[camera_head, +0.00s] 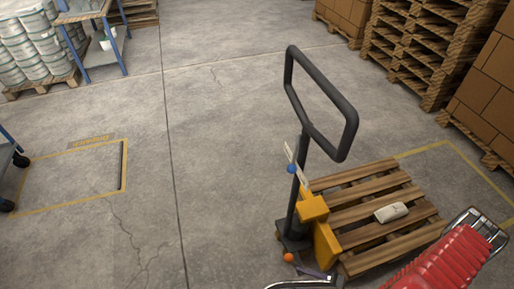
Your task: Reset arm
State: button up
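A red ribbed part (440,265), which looks like my arm's cover, enters at the lower right corner. A dark and silver metal frame (478,222) sits at its upper end. I cannot make out gripper fingers anywhere. A small white object (391,212) lies on a wooden pallet (360,190), apart from the red part.
A pallet jack with a black loop handle (350,130) and yellow body (318,215) stands at the pallet. Stacked pallets (415,50) and cartons (490,95) line the right. A blue-framed shelf (100,50) stands upper left. The middle-left floor (220,130) is clear.

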jog(key=w+d+r+n+g+h, duration=0.1)
jog(key=d+r+n+g+h, duration=0.3)
jog(key=r, duration=0.6)
jog(key=w+d+r+n+g+h, duration=0.15)
jog(key=r+n, duration=0.35)
jog(key=r, duration=0.5)
jog(key=d+r+n+g+h, duration=0.3)
jog(key=d+r+n+g, duration=0.15)
jog(key=r, duration=0.55)
jog(key=a+r+n+t+h, duration=0.2)
jog(key=a+r+n+t, duration=0.2)
jog(key=r, duration=0.8)
jog(key=w+a+r+n+t+h, duration=0.1)
jog(key=a+r+n+t+h, duration=0.2)
jog(key=r, duration=0.9)
jog(key=a+n+t, duration=0.1)
jog(key=a, duration=0.2)
jog(key=shift+r+t, duration=0.4)
jog(key=shift+w, duration=0.1)
jog(key=shift+c, duration=0.4)
